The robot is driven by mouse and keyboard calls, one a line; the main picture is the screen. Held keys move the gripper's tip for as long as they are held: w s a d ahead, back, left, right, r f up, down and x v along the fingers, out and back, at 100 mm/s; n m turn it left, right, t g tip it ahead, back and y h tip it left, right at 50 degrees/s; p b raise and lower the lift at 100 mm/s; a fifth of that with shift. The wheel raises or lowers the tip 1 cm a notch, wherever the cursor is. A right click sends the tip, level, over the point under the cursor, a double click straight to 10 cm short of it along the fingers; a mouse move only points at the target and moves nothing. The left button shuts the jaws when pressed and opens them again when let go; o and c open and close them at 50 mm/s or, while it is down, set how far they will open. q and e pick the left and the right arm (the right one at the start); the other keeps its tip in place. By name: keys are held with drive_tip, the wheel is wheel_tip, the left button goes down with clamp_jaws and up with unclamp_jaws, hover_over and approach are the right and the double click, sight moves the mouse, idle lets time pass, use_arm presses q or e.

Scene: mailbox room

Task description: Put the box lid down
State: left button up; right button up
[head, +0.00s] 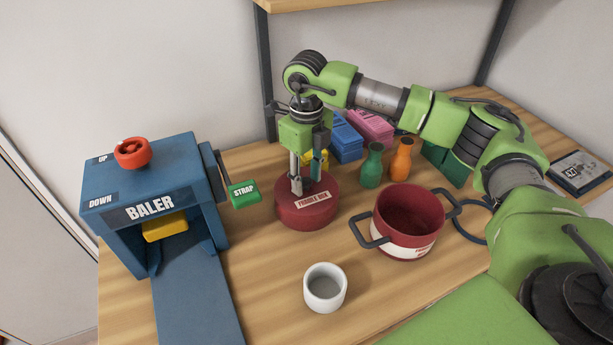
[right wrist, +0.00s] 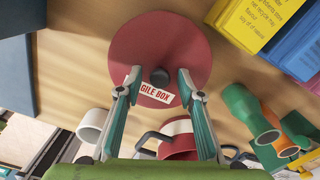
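The round dark-red box lid (head: 322,217) has a "FRAGILE BOX" label on it. In the head view it appears to rest flat on the wooden table, left of the open red box (head: 403,237). In the right wrist view the lid (right wrist: 160,40) shows from above, with a dark knob (right wrist: 159,77) in its middle. My right gripper (head: 306,178) points down over the lid. In the right wrist view its fingers (right wrist: 158,82) are spread, one on each side of the knob, with visible gaps. My left gripper is not in view.
A white cup (head: 325,288) stands at the front. Green (head: 372,165) and orange (head: 401,159) bottles stand behind the box.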

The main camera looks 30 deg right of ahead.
wheel_tip(320, 180, up, 12)
drive_tip(key=b, duration=0.2)
drive_tip(key=shift+r, duration=0.15)
idle(0.5)
